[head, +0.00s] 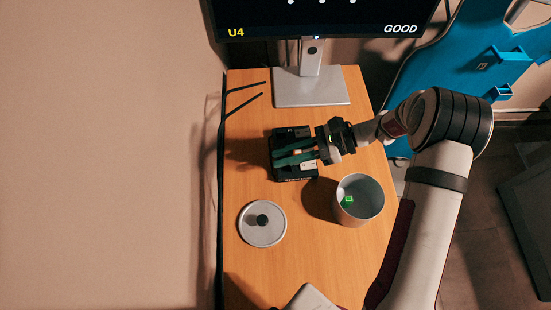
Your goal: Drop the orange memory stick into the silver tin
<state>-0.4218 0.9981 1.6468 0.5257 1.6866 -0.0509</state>
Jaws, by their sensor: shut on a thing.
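The silver tin (376,201) stands open on the wooden table, right of the middle. A small green thing (348,201) lies inside it. My gripper (276,157) is over the black box (290,174), behind and left of the tin. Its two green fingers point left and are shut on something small. A small pale orange patch between the fingers appears to be the orange memory stick; most of it is hidden. I cannot tell whether it still touches the box.
A round silver lid (250,231) with a black knob lies left of the tin. A monitor stand (312,93) is at the back. A grey object (312,298) is at the front edge. Dark cables run along the left edge. Bare table lies between lid and box.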

